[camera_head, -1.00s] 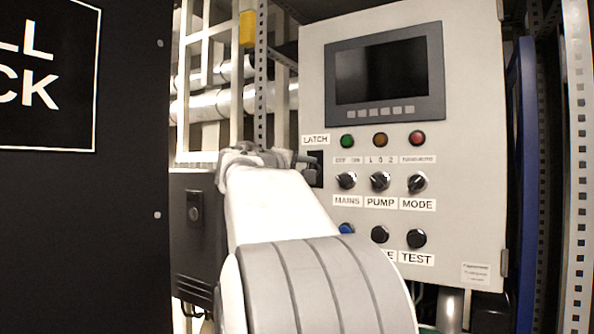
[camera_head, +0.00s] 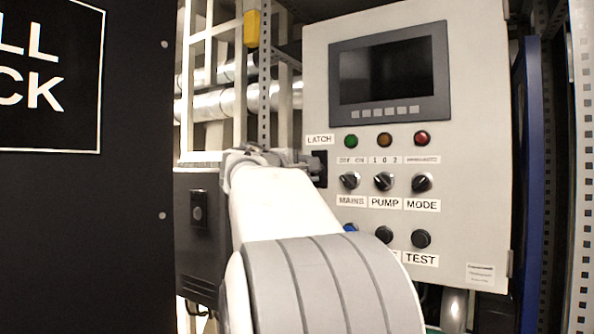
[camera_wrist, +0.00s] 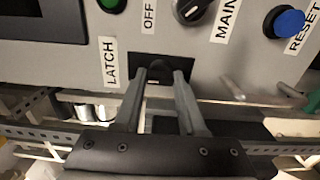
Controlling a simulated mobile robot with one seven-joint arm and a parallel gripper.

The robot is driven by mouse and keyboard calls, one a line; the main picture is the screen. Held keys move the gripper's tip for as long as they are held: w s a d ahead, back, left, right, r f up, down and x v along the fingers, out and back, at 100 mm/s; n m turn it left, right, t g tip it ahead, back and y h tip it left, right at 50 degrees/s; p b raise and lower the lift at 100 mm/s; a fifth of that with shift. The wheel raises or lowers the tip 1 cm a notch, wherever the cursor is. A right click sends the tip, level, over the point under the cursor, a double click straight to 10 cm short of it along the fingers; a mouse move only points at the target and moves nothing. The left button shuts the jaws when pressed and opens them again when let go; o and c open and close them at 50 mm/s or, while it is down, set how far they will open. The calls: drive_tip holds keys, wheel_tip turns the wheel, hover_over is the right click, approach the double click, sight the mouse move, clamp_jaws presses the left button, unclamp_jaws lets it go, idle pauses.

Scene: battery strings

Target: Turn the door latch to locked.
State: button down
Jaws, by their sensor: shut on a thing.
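The door latch (camera_wrist: 161,68) is a dark piece on a black plate at the edge of the grey control cabinet (camera_head: 465,200), beside the LATCH label (camera_wrist: 109,62). In the head view the black latch plate (camera_head: 320,168) shows below its label, partly hidden by my gripper. My gripper (camera_wrist: 160,76) has its two fingers on either side of the dark latch, shut on it. In the head view my gripper (camera_head: 312,163) reaches the cabinet's left edge from the left. The latch's exact angle is hard to tell.
The MAINS knob (camera_head: 349,181), PUMP knob (camera_head: 384,181) and MODE knob (camera_head: 421,182) sit right of the latch. Below are a blue RESET button (camera_wrist: 289,23) and black buttons. A screen (camera_head: 390,72) is above. A black panel (camera_head: 90,240) fills the left.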

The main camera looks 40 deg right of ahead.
drive_tip(key=shift+c, duration=2.4)
unclamp_jaws()
drive_tip(key=b+v, duration=0.4)
drive_tip(key=v, duration=1.3)
drive_tip(key=shift+a, duration=0.25)
drive_tip(key=shift+r, duration=0.1)
